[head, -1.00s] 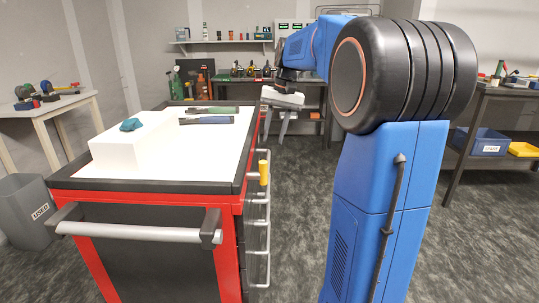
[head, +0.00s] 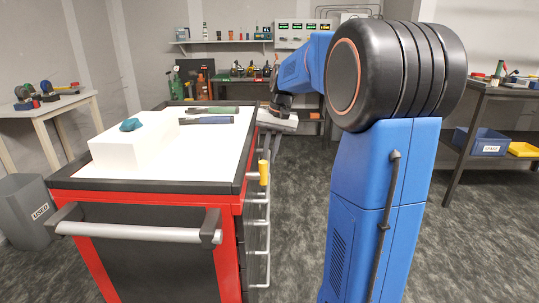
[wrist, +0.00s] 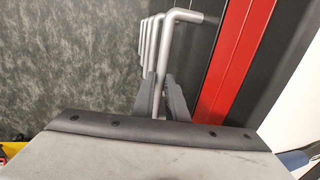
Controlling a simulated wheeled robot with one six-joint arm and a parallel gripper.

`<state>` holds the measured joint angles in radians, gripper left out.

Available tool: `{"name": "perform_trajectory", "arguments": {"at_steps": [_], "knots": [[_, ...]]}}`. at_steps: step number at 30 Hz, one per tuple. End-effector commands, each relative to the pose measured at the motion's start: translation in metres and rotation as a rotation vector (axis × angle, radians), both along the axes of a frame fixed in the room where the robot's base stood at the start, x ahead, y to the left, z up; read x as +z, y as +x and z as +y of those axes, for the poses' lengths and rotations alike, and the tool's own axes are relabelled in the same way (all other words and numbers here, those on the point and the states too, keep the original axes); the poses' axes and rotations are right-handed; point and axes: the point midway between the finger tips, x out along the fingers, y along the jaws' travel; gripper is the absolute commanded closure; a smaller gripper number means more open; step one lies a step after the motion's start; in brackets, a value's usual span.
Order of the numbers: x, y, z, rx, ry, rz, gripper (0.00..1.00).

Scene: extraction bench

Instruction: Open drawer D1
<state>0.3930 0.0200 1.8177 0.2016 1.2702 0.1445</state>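The red and black tool cabinet (head: 228,250) stands at the left in the head view, with several grey bar handles (head: 267,215) down its right side. No drawer label is readable, so I cannot tell D1 by a mark. In the wrist view the nearest, topmost handle (wrist: 183,16) runs down between the two dark fingers of my gripper (wrist: 163,95). The fingers lie close against both sides of the bar and look shut on it. In the head view my gripper (head: 272,148) is at the cabinet's far right edge, its fingertips small. No drawer looks pulled out.
A white box (head: 125,153) with a teal object (head: 131,125) and two dark tools (head: 207,120) lie on the cabinet top. A yellow piece (head: 263,172) sits on the near handle side. Grey floor is free right of the cabinet. A bin (head: 28,210) stands left.

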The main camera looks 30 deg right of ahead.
Motion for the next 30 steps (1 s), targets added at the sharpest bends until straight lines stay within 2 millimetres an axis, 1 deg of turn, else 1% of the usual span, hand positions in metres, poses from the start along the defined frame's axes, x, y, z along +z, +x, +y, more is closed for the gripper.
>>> {"name": "perform_trajectory", "arguments": {"at_steps": [8,11,14,17,20,30], "knots": [[0.000,-0.001,-0.001,0.000,0.000,0.000,1.00],[0.000,-0.004,-0.006,-0.002,0.000,0.000,1.00],[0.001,-0.010,-0.015,-0.003,-0.001,-0.001,1.00],[0.001,-0.020,-0.030,-0.005,-0.001,-0.002,1.00],[0.000,-0.032,-0.049,-0.006,0.000,-0.001,1.00],[0.000,-0.086,-0.127,-0.008,0.000,0.000,1.00]]}}
